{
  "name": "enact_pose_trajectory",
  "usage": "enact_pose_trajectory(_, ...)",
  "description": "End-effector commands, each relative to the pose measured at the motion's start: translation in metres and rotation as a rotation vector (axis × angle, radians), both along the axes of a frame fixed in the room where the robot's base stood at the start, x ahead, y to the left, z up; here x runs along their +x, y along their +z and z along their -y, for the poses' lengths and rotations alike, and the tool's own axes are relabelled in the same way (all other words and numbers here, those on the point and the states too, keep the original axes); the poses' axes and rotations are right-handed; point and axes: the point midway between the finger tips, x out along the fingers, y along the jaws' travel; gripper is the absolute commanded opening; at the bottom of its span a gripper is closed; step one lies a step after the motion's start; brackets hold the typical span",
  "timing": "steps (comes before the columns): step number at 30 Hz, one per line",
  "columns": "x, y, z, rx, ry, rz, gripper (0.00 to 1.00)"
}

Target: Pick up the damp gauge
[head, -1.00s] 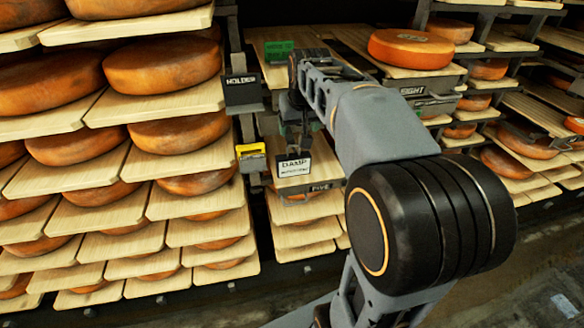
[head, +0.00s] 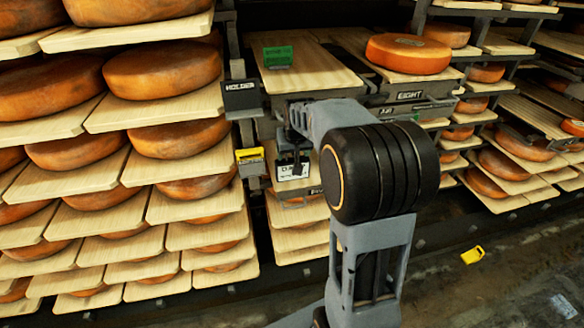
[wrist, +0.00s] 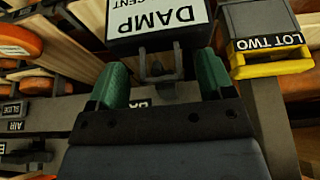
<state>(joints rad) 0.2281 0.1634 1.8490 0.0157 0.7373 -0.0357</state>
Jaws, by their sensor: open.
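The damp gauge (head: 292,171) is a small dark block with a white face, in the head view at the shelf front. In the wrist view it appears upside down at the top, its white face (wrist: 165,20) reading DAMP. A grey bracket-like piece (wrist: 160,68) shows just below it. My gripper (wrist: 160,75) is open, with a green-padded finger on each side of that piece. The gauge face lies beyond the fingertips; I cannot tell whether they touch it. In the head view my gripper (head: 289,142) is partly hidden by my arm.
A yellow-edged block marked LOT TWO (wrist: 268,55) is close beside the gauge; it also shows in the head view (head: 250,155). A HOLDER plate (head: 241,93) hangs above. A green block (head: 278,56) rests on a board. Cheese-laden shelves surround this. A yellow object (head: 472,255) lies on the floor.

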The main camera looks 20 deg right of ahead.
Motion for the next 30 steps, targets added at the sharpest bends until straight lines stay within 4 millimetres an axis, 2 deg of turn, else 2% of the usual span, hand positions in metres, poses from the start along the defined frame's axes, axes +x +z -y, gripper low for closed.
enact_pose_trajectory(4,0.0040,-0.0104,0.0007,0.000,0.000,-0.001,0.74)
enact_pose_trajectory(12,0.0047,-0.0122,0.0009,0.000,0.000,0.000,0.74)
enact_pose_trajectory(30,0.0047,-0.0118,0.0009,0.000,0.000,0.001,0.17)
